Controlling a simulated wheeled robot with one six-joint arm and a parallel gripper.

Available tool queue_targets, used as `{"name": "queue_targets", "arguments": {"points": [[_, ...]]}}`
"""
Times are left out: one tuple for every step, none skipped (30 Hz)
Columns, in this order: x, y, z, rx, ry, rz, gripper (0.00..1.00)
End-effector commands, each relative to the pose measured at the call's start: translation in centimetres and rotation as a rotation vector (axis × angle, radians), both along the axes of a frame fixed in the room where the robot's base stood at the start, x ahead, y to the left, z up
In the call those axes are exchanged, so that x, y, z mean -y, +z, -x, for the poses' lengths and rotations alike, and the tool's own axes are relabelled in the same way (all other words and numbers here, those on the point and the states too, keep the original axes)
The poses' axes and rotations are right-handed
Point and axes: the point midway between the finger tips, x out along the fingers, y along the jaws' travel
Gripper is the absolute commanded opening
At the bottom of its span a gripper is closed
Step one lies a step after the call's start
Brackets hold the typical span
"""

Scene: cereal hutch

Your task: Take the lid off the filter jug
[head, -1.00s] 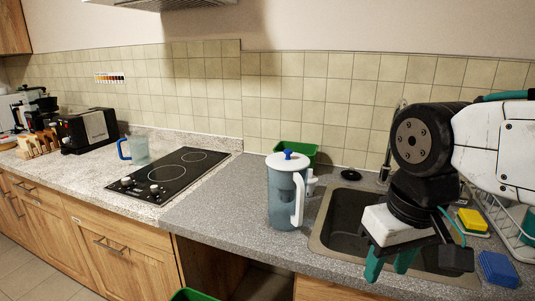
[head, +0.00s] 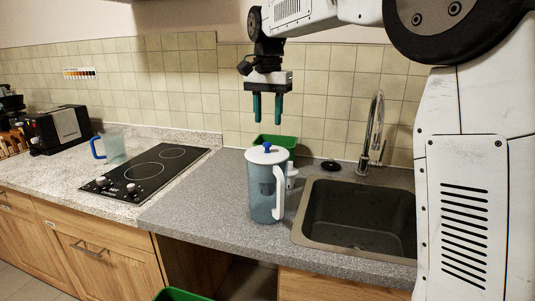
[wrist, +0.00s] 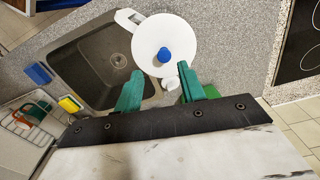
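The filter jug (head: 265,195) stands upright on the grey counter, left of the sink. It is clear bluish with a white handle on its right side. Its white lid (head: 266,155) sits on top, with a blue knob (head: 266,146) in the middle. The wrist view shows the lid (wrist: 180,35) and the blue knob (wrist: 163,55) from above. My gripper (head: 268,122) points down above the jug, its green fingers apart with nothing between them. In the wrist view my gripper (wrist: 160,85) is open, and the knob lies beyond the fingertips.
A sink (head: 358,215) with a tall tap (head: 373,130) is right of the jug. A green container (head: 285,141) and a small white item (head: 291,175) stand close behind the jug. A hob (head: 145,172) and a blue-handled jug (head: 112,148) are to the left.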

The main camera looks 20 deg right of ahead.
Motion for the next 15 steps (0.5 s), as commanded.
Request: {"name": "queue_targets", "arguments": {"points": [[-0.1,-0.1,-0.5,-0.001,-0.009,0.0,0.4],[-0.1,-0.3,-0.7,-0.003,-0.014,0.0,0.4],[-0.1,-0.6,-0.9,-0.004,-0.018,0.0,0.4],[-0.1,-0.8,-0.9,-0.004,-0.02,-0.001,0.4],[-0.1,-1.1,-1.0,-0.003,-0.021,0.0,0.4],[-0.1,-1.6,-1.0,-0.004,-0.021,0.0,0.4],[0.0,-2.0,-0.9,-0.004,-0.021,0.0,0.4],[0.0,-2.3,-0.9,-0.004,-0.021,0.0,0.4],[0.0,-2.7,-0.9,-0.003,-0.021,0.0,0.4],[0.0,-3.1,-0.9,-0.004,-0.021,0.0,0.4],[0.1,-3.4,-0.9,-0.004,-0.021,0.0,0.4],[0.1,-3.9,-0.9,-0.003,-0.021,0.0,0.4],[0.2,-4.4,-0.9,-0.004,-0.021,0.0,0.4],[0.2,-4.9,-0.9,-0.006,-0.02,0.0,0.4],[0.3,-5.5,-0.9,-0.004,-0.02,0.0,0.4]]}}
